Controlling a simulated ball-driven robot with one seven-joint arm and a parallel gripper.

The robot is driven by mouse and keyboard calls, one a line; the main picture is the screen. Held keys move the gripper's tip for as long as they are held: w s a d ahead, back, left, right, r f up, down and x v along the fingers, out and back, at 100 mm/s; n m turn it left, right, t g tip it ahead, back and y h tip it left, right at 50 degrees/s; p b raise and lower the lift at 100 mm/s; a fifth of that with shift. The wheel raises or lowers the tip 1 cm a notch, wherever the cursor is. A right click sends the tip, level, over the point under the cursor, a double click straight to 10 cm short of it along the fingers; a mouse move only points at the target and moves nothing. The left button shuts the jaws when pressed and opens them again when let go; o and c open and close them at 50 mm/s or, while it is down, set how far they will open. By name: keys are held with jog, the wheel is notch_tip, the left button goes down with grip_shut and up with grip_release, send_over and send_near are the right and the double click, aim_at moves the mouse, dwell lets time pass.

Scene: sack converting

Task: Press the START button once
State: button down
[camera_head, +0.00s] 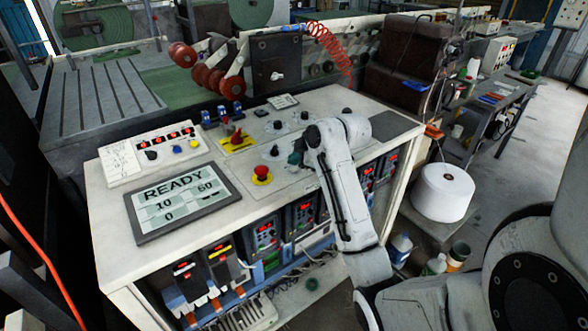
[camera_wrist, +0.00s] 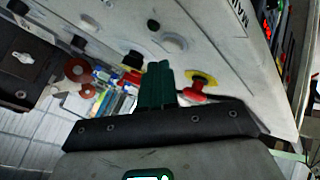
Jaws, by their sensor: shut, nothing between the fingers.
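The control panel (camera_head: 220,170) is a pale, sloping cabinet top with buttons and knobs. I cannot make out a button marked START; it may be hidden by my gripper or arm. My gripper (camera_head: 297,157) is over the panel, just right of a red mushroom button on a yellow disc (camera_head: 262,174). In the wrist view my gripper's dark green fingers (camera_wrist: 157,86) are together and empty, left of that same red button (camera_wrist: 198,86). Whether the fingertips touch the panel cannot be told. The display (camera_head: 181,200) reads READY, with 10, 50 and 0.
A red rotary switch on a yellow plate (camera_head: 237,139) stands behind the mushroom button. Several dark knobs, one here (camera_head: 278,125), sit on the panel behind my gripper. A small box with red digits (camera_head: 152,154) stands at the left. A white roll (camera_head: 442,191) is at the right.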

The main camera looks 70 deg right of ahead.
jog(key=shift+f, duration=0.35)
